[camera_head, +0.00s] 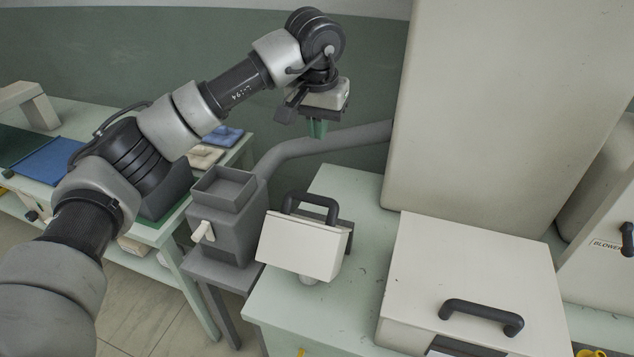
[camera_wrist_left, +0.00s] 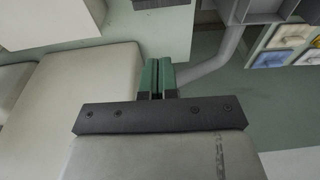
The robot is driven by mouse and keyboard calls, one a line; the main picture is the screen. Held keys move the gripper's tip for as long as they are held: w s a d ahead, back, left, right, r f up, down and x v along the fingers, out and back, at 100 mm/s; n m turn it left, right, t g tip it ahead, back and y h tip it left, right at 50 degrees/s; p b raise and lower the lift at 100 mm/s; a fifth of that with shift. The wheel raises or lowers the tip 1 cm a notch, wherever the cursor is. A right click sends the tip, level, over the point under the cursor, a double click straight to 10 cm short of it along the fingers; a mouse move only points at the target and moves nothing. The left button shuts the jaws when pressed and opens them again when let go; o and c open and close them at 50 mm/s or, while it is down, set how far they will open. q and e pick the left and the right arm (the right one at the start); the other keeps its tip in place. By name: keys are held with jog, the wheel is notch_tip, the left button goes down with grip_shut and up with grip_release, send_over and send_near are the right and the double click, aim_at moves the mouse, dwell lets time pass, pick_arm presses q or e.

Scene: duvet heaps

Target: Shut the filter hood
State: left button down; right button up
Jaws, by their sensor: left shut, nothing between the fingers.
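No label in view names the filter hood, so I cannot tell for certain which box it is. A cream lidded box (camera_head: 480,265) with a black handle (camera_head: 482,316) stands at the lower right of the head view. A smaller off-white box (camera_head: 303,245) with a black handle on top sits left of it, slightly tilted. My left gripper (camera_head: 317,128) is raised above the grey pipe, behind and above the smaller box, apart from both boxes. Its green fingers, also in the left wrist view (camera_wrist_left: 157,78), are shut and empty. My right gripper is not in view.
A tall cream cabinet (camera_head: 505,110) stands close on the right. A grey open-topped hopper (camera_head: 225,215) and grey pipe (camera_head: 325,143) lie below my left arm. A panel labelled "BLOWER" (camera_head: 606,245) is at the far right. Some pale green bench top (camera_head: 355,290) is clear.

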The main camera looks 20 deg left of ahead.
pick_arm(q)
jog(key=f+p, duration=0.1)
jog(key=f, duration=0.3)
jog(key=f+p, duration=0.2)
jog(key=f, duration=0.2)
jog(key=f+p, duration=0.2)
jog(key=f, duration=0.2)
jog(key=shift+s+f, duration=0.35)
jog(key=shift+s, duration=0.05)
jog(key=shift+f, duration=0.1)
jog(key=shift+w, duration=0.1)
